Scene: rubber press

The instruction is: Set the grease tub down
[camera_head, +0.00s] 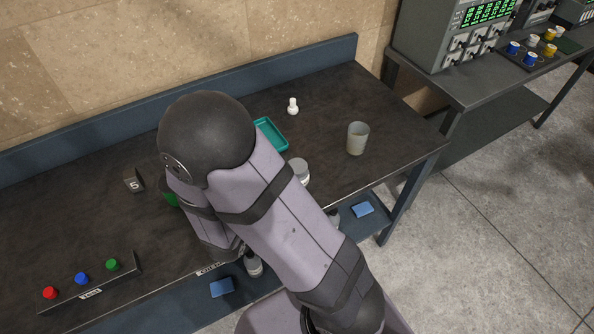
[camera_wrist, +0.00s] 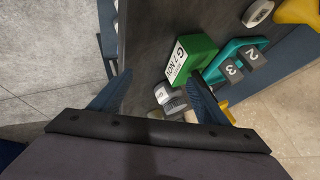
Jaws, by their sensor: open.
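A small tub with a grey lid and pale body (camera_head: 299,171), which looks like the grease tub, stands upright on the dark bench beside my arm in the head view. The wrist view shows a pale, labelled round container (camera_wrist: 164,93) beyond my fingertips, nearer the right finger; I cannot tell surely whether it is the same tub. My gripper (camera_wrist: 158,88) is open, with its two blue fingers wide apart and nothing held between them. In the head view my arm hides the gripper and part of the bench.
In the head view, a grey cup (camera_head: 357,139) and a white bottle (camera_head: 292,106) stand at the right; a button panel (camera_head: 90,284) is front left.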

